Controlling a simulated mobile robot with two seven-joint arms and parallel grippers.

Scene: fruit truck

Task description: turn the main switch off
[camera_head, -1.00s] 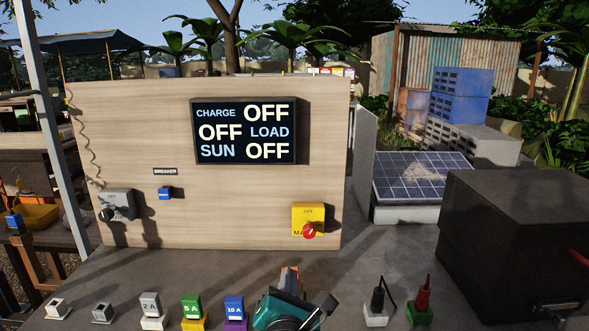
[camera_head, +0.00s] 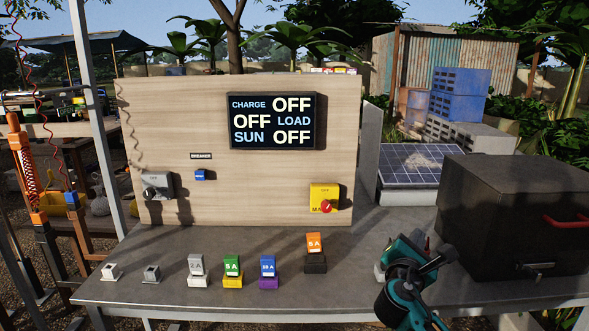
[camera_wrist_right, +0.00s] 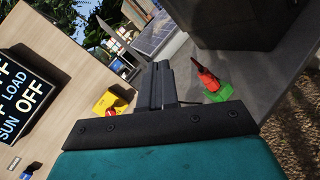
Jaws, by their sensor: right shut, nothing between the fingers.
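The main switch (camera_head: 323,190) is a yellow box with a red knob (camera_head: 326,206), low on the right of the wooden board. "OFF" is marked at its top, and I cannot tell which way the knob points. My right gripper (camera_head: 418,240) is over the right part of the bench, to the right of and apart from the switch. In the right wrist view its fingers (camera_wrist_right: 158,72) are together and empty. My left gripper is out of view.
The display (camera_head: 272,121) reads OFF on all lines. Fuses stand along the front, including an orange one (camera_head: 314,243) on a black base. A red plug (camera_wrist_right: 210,80) on a green base is close right of the fingers. A dark box (camera_head: 510,205) fills the right.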

